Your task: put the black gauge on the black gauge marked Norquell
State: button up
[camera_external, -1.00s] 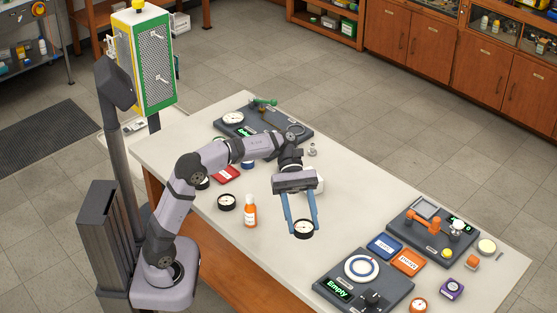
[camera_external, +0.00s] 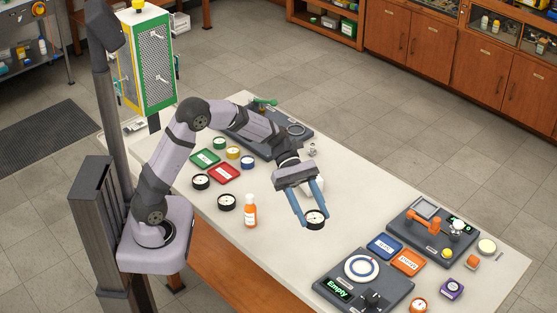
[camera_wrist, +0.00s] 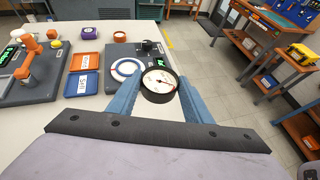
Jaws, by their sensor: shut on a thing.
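My gripper (camera_external: 313,216) is shut on a black gauge (camera_external: 316,220) with a white dial. In the wrist view the gauge (camera_wrist: 159,84) sits between the blue fingers with its dial facing the camera. It appears to be above the pale bench top. Two other black-rimmed gauges stand on the bench to the left: one (camera_external: 227,202) near the orange bottle, and one (camera_external: 201,182) farther back by the red tray. I cannot read a Norquell marking on any gauge.
An orange bottle (camera_external: 250,211) stands left of my gripper. Green (camera_external: 204,158) and red (camera_external: 226,173) trays and several coloured gauges lie behind it. Blue (camera_external: 384,247) and orange (camera_external: 408,262) trays and dark test stations (camera_external: 335,270) are at right. Bench around the held gauge is clear.

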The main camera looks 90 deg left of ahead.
jog(key=s+r+n+p, duration=0.1)
jog(key=p, duration=0.4)
jog(key=shift+s+d+r+t, duration=0.1)
jog(key=shift+r+t, duration=0.1)
jog(key=shift+t, duration=0.2)
jog(key=s+p, duration=0.1)
jog(key=p, duration=0.3)
jog(key=shift+s+d+t+y, duration=0.1)
jog(key=shift+d+t+y, duration=0.05)
jog(key=shift+t+y, duration=0.2)
jog(key=s+a+f+m+g+b, duration=0.1)
jog(key=s+a+f+m+g, duration=0.1)
jog(key=s+m+g, duration=1.35)
jog(key=m+g+y+b, duration=0.3)
jog(key=m+y+b, duration=1.4)
jog(key=b, duration=0.4)
send_over(204, 181)
jog(key=n, duration=0.2)
jog(key=shift+m+y, duration=0.25)
jog(key=shift+y, duration=0.1)
jog(key=shift+f+b, duration=0.5)
jog(key=shift+f, duration=4.25)
